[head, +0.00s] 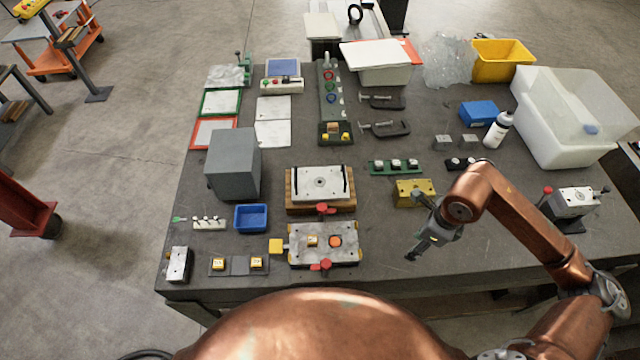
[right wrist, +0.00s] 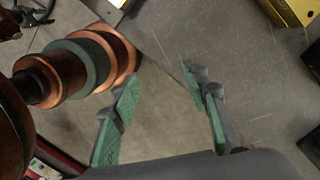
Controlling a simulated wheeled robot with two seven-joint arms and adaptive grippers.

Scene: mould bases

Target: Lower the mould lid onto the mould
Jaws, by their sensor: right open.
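The mould lid (head: 309,186) looks like the pale plate with two dark bar handles. It rests on a brown wooden block (head: 320,206) near the middle of the table, with a red knob at its front edge. The mould (head: 346,256) looks like the grey metal base in front of it, uncovered, with a small wooden piece and an orange round piece on top. My right gripper (head: 418,247) is open and empty, to the right of the mould. Its two green-padded fingers (right wrist: 162,108) are apart in the right wrist view. My left gripper is not seen.
A yellow block (head: 415,192) stands just behind my right gripper. A grey box (head: 232,165) and a blue tray (head: 251,218) are left of the lid. A yellow tab (head: 276,246) adjoins the mould's left side.

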